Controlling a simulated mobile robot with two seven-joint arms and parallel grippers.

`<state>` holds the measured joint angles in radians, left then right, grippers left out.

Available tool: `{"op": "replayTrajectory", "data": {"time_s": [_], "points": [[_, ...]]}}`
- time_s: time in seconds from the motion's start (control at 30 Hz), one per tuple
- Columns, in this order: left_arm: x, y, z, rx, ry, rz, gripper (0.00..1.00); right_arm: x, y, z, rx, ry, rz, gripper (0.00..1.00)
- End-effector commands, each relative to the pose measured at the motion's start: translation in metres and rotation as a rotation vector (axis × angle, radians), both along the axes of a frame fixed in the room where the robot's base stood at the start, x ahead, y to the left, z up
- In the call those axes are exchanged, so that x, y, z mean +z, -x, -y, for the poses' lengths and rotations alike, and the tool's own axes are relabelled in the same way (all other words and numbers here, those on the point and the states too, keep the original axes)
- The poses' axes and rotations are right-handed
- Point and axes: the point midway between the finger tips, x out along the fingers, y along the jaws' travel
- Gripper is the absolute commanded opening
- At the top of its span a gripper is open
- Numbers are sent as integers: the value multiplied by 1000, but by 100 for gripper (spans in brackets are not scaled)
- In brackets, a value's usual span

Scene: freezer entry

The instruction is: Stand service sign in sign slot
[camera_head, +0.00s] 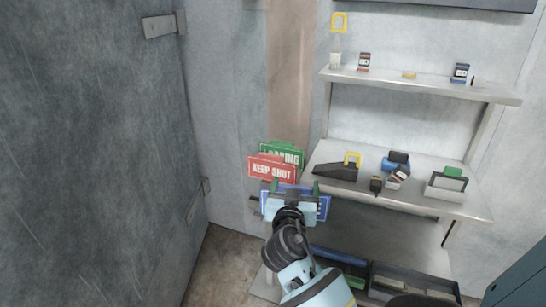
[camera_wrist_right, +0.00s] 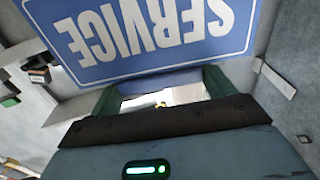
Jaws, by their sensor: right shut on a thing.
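My right gripper (camera_head: 293,189) is shut on the blue service sign (camera_head: 323,206), beside the shelf's left end. The sign shows partly behind the gripper. In the wrist view the sign (camera_wrist_right: 155,35) fills the top, its white SERVICE lettering upside down, and the green fingers (camera_wrist_right: 161,90) reach to its lower edge. A red KEEP SHUT sign (camera_head: 271,169) and a green LOADING sign (camera_head: 291,153) stand just beyond the gripper, one in front of the other. I cannot make out the sign slot; the gripper and signs may hide it. My left gripper is not in view.
A shelf unit (camera_head: 420,88) to the right holds several small items, including a black holder (camera_head: 335,172) and a white-and-green block (camera_head: 447,184). Dark bins (camera_head: 412,285) sit low beneath it. A grey door panel (camera_head: 90,150) stands at left. Some floor (camera_head: 225,262) shows clear.

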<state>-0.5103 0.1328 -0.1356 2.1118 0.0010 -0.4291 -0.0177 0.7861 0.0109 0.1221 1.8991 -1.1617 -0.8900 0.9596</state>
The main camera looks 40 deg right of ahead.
Motion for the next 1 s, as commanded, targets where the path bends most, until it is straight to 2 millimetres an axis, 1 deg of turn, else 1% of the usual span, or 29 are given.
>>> {"op": "replayTrajectory", "data": {"time_s": [0.03,0.07,0.1,0.17,0.2,0.27,0.3,0.4,0.5,0.6,0.73,0.77,0.87,1.0], "points": [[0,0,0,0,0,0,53,-3,6,-19,85,3,-3,63],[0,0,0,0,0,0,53,-4,9,-32,142,3,-4,63],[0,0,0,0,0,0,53,-7,14,-51,223,2,-5,63],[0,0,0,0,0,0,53,-8,24,-81,345,2,-4,63],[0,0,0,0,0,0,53,-9,31,-100,419,1,-3,63],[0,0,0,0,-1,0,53,-9,43,-127,523,0,-4,63],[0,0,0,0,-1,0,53,-9,52,-144,587,0,-3,63],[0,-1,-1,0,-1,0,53,-7,72,-180,722,-1,-1,63],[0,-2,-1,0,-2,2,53,-3,90,-206,819,-1,0,63],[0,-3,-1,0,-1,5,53,1,103,-222,880,-1,2,63],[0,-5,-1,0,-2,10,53,3,110,-231,916,1,1,63],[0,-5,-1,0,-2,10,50,4,110,-232,918,1,1,63],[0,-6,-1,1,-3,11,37,4,111,-232,920,1,1,63],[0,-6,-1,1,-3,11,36,4,110,-232,918,1,1,63]]}}
